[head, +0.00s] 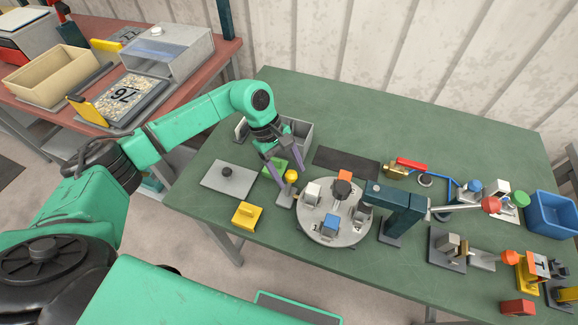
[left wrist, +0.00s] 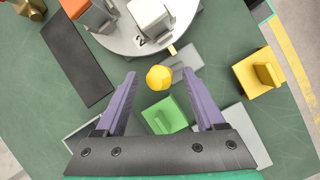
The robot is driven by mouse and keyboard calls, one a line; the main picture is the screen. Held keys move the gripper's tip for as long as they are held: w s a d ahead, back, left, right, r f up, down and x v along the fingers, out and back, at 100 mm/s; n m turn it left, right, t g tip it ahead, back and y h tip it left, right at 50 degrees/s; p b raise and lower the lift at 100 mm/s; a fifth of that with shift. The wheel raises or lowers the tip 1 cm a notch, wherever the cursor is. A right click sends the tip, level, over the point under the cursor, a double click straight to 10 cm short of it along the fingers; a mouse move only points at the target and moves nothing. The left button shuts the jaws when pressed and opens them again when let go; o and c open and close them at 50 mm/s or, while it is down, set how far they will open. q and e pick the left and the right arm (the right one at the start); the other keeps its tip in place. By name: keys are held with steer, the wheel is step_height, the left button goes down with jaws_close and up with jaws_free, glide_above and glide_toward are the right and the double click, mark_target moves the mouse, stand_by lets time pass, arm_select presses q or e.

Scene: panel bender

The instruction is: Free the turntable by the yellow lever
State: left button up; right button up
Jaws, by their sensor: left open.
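The turntable (head: 316,230) is a round grey disc with several coloured blocks on it, on the green table. It also shows at the top of the left wrist view (left wrist: 176,22). The yellow lever (head: 291,176) has a round yellow knob on a grey base at the disc's left edge. In the left wrist view its knob (left wrist: 159,77) lies between my finger lines, with a gap on both sides. My left gripper (head: 284,177) is open, its purple fingers close to the knob. I cannot tell whether it touches the knob. My right gripper is not in view.
A green block (head: 275,167) and a grey bin (head: 298,133) stand behind the lever. A grey plate (head: 229,181) and a yellow block (head: 247,215) lie to the left. A dark teal post (head: 401,212) stands right of the disc.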

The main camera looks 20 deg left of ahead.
arm_select(q)
steer(key=shift+f, duration=0.1)
steer(key=c, duration=1.1)
jaws_close()
steer(key=shift+w, duration=0.1)
